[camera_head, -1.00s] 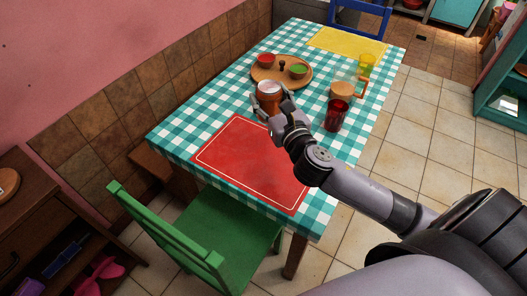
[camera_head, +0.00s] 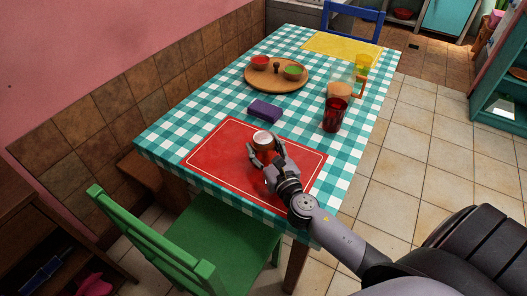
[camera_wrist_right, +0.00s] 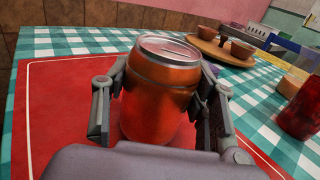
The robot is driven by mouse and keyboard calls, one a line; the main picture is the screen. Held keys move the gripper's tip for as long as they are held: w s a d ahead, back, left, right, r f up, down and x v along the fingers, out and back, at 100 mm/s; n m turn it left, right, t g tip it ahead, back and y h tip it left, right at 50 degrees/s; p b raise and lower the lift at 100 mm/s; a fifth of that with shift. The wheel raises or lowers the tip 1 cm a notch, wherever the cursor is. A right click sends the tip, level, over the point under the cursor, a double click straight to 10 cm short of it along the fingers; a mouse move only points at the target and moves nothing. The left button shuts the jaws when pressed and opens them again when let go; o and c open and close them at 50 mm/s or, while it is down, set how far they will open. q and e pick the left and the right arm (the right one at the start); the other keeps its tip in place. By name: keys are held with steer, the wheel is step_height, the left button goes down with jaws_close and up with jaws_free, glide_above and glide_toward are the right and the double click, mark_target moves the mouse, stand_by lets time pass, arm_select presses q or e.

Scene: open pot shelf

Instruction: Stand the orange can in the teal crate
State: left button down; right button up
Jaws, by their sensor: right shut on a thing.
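The orange can (camera_head: 264,142) has a silver top and stands upright between the fingers of my right gripper (camera_head: 265,158), over the red placemat. In the right wrist view the can (camera_wrist_right: 160,88) fills the middle, with the right gripper's fingers (camera_wrist_right: 160,105) shut on its two sides. I cannot tell whether its base touches the mat. No teal crate is visible in these frames. My left gripper is not in view.
The red placemat (camera_head: 215,158) lies on the checkered table. A purple block (camera_head: 265,108), a dark red glass (camera_head: 335,115), a pitcher (camera_head: 340,85) and a wooden tray (camera_head: 280,84) with bowls stand beyond. A green chair (camera_head: 225,235) is at the near side.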

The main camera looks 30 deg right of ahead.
steer(key=shift+f, duration=0.2)
steer(key=o, duration=0.9)
steer(key=shift+o, duration=0.2)
steer(key=shift+r, duration=0.15)
